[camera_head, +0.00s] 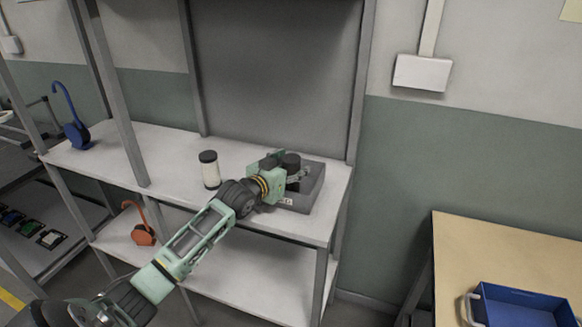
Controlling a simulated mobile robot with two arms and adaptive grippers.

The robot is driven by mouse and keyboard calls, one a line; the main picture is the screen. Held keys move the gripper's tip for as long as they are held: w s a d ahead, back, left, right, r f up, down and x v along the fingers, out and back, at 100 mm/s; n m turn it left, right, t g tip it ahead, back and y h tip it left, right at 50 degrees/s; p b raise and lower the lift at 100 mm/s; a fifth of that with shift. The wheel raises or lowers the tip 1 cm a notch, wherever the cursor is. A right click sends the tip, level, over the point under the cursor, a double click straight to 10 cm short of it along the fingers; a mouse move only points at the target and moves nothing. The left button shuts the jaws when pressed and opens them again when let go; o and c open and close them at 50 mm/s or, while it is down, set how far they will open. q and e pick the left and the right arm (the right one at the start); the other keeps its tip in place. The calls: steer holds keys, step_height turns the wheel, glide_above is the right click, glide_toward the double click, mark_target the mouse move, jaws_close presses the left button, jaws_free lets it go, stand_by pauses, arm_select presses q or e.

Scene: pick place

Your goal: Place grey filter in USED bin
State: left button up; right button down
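My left arm comes in from the lower left and its gripper (297,178) is over a grey bin (318,189) on the upper shelf at the right. A dark round-topped object (291,161), perhaps the grey filter's cap, shows right at the gripper, over or in the bin. The gripper body hides its lower part, and I cannot tell if the fingers are closed on it. A label on the bin's front is too small to read. A white filter with a black cap (210,172) stands upright on the shelf, left of the gripper. My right gripper is not in view.
The shelf unit (160,160) has metal posts in front and behind. A blue hooked object (76,132) stands at its left end; an orange one (143,233) is on the lower shelf. A wooden table (480,245) with a blue crate (515,292) is at the lower right.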

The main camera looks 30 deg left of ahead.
arm_select(q)
steer(key=shift+r, duration=0.1)
steer(key=s+r+b, duration=0.1)
steer(key=s+r, duration=0.1)
steer(key=s, duration=0.9)
steer(key=shift+s+d+r, duration=0.2)
steer(key=shift+s+r, duration=0.05)
steer(key=shift+s, duration=0.15)
steer(key=shift+f, duration=0.1)
